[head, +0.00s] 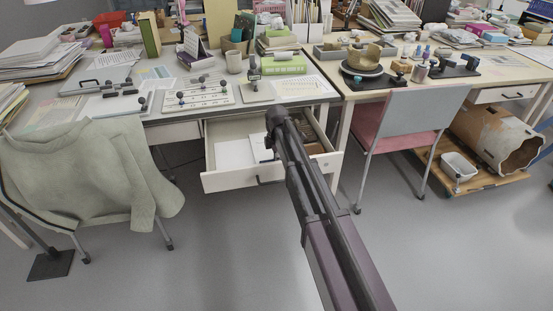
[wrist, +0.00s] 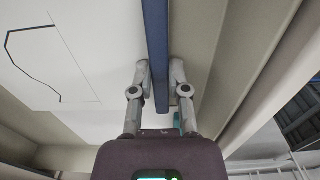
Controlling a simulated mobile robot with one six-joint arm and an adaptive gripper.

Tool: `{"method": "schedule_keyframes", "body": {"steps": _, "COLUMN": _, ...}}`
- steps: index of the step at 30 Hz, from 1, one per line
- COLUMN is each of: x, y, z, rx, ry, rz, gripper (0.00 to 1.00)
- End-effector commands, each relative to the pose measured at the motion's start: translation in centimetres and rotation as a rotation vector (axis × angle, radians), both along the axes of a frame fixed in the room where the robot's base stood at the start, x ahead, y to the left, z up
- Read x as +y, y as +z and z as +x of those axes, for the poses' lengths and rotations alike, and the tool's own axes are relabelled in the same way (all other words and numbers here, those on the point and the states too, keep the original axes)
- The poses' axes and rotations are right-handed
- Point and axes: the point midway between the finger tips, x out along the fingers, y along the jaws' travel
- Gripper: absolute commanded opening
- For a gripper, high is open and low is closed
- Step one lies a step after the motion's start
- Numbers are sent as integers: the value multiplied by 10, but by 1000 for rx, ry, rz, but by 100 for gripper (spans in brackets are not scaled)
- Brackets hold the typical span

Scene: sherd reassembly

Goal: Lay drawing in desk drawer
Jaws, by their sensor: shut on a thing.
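The desk drawer (head: 222,181) is pulled open below the left desk. My gripper (head: 272,118) is over it, and its fingers are hard to make out in the head view. In the wrist view my gripper (wrist: 160,82) is shut on a thin dark blue strip (wrist: 156,40), seen edge-on. A white sheet with a black angular outline (wrist: 35,60), which looks like the drawing, shows left of the strip. I cannot tell whether the sheet and strip are joined. A white sheet with dark marks (head: 262,148) shows beside my arm, which hides part of the drawer.
A plain white sheet (head: 232,153) lies in the drawer's left part. The desk edge (head: 178,120) is above and behind the drawer. A chair with a green garment (head: 92,170) stands left, and a pink-seated chair (head: 385,122) right. The floor in front is clear.

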Motion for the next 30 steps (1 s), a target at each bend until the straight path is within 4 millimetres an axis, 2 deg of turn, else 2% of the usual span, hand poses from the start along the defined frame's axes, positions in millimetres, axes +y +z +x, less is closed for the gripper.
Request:
{"method": "schedule_keyframes", "body": {"steps": 13, "x": -1, "y": -2, "z": 0, "rx": 0, "ry": 0, "rz": -1, "gripper": 0}}
{"method": "schedule_keyframes", "body": {"steps": 14, "x": -1, "y": -2, "z": 0, "rx": 0, "ry": 0, "rz": -1, "gripper": 24}}
{"method": "schedule_keyframes", "body": {"steps": 15, "x": -1, "y": -2, "z": 0, "rx": 0, "ry": 0, "rz": -1, "gripper": 36}}
{"method": "schedule_keyframes", "body": {"steps": 18, "x": -1, "y": -2, "z": 0, "rx": 0, "ry": 0, "rz": -1, "gripper": 62}}
{"method": "schedule_keyframes", "body": {"steps": 26, "x": -1, "y": -2, "z": 0, "rx": 0, "ry": 0, "rz": 0, "gripper": 62}}
{"method": "schedule_keyframes", "body": {"steps": 30, "x": -1, "y": -2, "z": 0, "rx": 0, "ry": 0, "rz": 0, "gripper": 96}}
